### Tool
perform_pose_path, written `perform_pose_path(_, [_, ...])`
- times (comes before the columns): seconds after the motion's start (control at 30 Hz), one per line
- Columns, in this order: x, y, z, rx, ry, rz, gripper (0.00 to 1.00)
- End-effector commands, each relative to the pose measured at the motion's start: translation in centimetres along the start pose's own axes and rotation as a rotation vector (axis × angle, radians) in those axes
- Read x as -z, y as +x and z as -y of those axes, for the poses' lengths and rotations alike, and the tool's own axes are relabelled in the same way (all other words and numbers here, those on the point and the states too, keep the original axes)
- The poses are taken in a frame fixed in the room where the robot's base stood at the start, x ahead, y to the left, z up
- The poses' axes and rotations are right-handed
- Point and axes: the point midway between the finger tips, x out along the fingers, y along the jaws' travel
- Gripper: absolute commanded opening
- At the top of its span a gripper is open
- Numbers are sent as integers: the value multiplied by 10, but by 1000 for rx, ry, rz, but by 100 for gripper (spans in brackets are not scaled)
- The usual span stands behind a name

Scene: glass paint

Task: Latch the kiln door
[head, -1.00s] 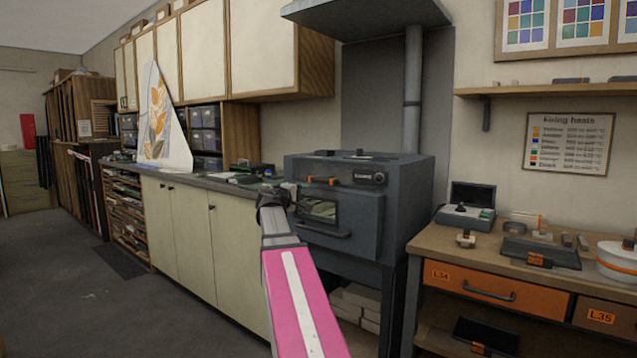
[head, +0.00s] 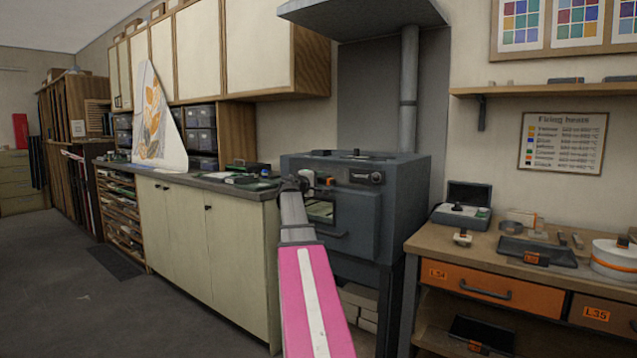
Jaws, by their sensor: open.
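The kiln (head: 405,200) is a dark grey box on a stand, right of the pale cabinets. Its front door (head: 358,222) has a small window, partly covered by my arm, and a bar handle (head: 330,235) low down. The door looks closed or nearly so; I cannot tell whether it sits flush. An orange-tipped latch lever (head: 327,181) shows above the window, beside a dark knob panel (head: 366,177). My gripper (head: 305,177) is open, in front of the kiln's upper left front, overlapping the lever's left end in the picture. I cannot tell whether it touches it.
A grey counter (head: 215,183) with small items runs left of the kiln. A wooden bench (head: 425,243) with orange drawers, trays and a small box stands close on the right. A hood (head: 365,15) hangs above. The floor at left is open.

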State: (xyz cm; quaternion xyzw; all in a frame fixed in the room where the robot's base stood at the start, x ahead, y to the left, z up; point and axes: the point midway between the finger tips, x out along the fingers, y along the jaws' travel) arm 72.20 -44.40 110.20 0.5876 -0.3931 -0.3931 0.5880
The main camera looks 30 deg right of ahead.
Motion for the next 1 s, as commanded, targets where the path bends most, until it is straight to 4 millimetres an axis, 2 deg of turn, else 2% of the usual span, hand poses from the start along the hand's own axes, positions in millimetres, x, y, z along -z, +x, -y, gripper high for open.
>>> perform_pose_path(0.33, [0,4,0,0,1,-1,51])
perform_pose_path(0.37, [0,4,0,0,1,-1,48])
perform_pose_path(0.5, [0,4,0,0,0,-1,2])
perform_pose_path(0.53, [0,4,0,0,0,-1,0])
perform_pose_path(0.83, [0,4,0,1,-22,-1,0])
perform_pose_path(1.0, [0,4,0,1,-93,-1,0])
